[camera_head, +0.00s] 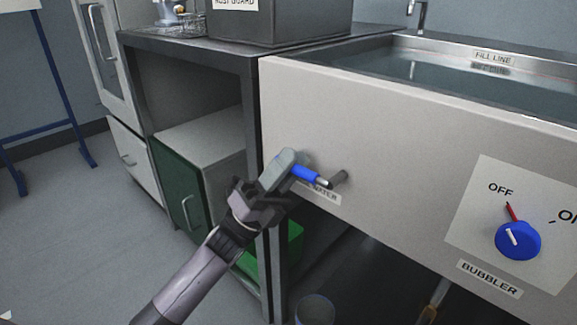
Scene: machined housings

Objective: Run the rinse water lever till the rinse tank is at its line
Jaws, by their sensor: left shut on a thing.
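The rinse water lever (308,173) is a blue handle on the white front panel, above a label partly hidden by my gripper; only "WATER" seems to end it. My left gripper (288,168) is shut on the lever's handle. The rinse tank (410,72) is the steel basin at the top right with water in it. A "FILL LINE" label (494,58) is on its back wall, and the water surface lies below it with a blurred reflection. My right gripper does not show.
A blue bubbler knob (518,240) is on the panel at right, its red pointer toward OFF. A grey box (280,22) stands on the bench at left. A green cabinet door (180,195) and a green bin (290,240) are below.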

